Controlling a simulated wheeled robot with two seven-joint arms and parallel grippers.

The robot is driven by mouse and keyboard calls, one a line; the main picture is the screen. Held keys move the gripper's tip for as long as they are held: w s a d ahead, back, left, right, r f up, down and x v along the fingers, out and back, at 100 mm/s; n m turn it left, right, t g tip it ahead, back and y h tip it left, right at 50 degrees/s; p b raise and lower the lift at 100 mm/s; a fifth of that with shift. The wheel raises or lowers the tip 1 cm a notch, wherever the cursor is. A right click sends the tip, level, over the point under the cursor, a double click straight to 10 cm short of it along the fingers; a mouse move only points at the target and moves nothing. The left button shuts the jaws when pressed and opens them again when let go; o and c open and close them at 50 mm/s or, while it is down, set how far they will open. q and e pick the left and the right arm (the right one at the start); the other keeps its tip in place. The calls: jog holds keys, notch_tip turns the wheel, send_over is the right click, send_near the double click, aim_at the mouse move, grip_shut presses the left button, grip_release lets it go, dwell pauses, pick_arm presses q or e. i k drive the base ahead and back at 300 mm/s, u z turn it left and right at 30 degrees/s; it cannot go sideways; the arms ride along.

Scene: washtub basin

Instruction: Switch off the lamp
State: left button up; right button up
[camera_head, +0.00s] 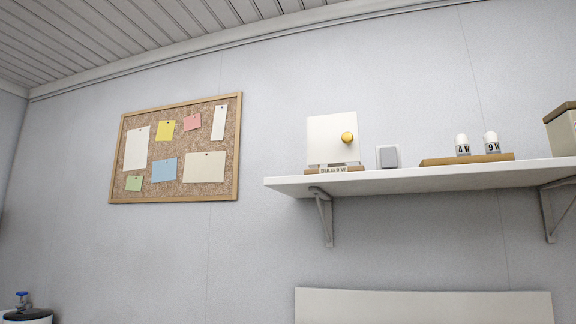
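On the wall shelf, two small white bulb-shaped things stand on a tan wooden base: the left bulb (462,144) is marked "4 W" and the right bulb (491,142) "9 W". I cannot tell whether either is a lamp or is lit. A grey square plate (388,157), possibly a switch, is left of them. Further left, a white upright panel (325,138) with a round yellow knob (347,138) stands on a wooden base with small lettering. Neither of my grippers is in view.
The white shelf (400,181) rests on metal brackets, with a beige box (563,130) at its right end. A corkboard (200,150) with several notes hangs at left. A white panel (420,307) is below the shelf.

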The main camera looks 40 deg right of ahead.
aim_at(388, 156)
jog(key=u, duration=0.4)
jog(key=k, duration=0.9)
jog(key=z, duration=1.65)
jog(key=i, duration=0.5)
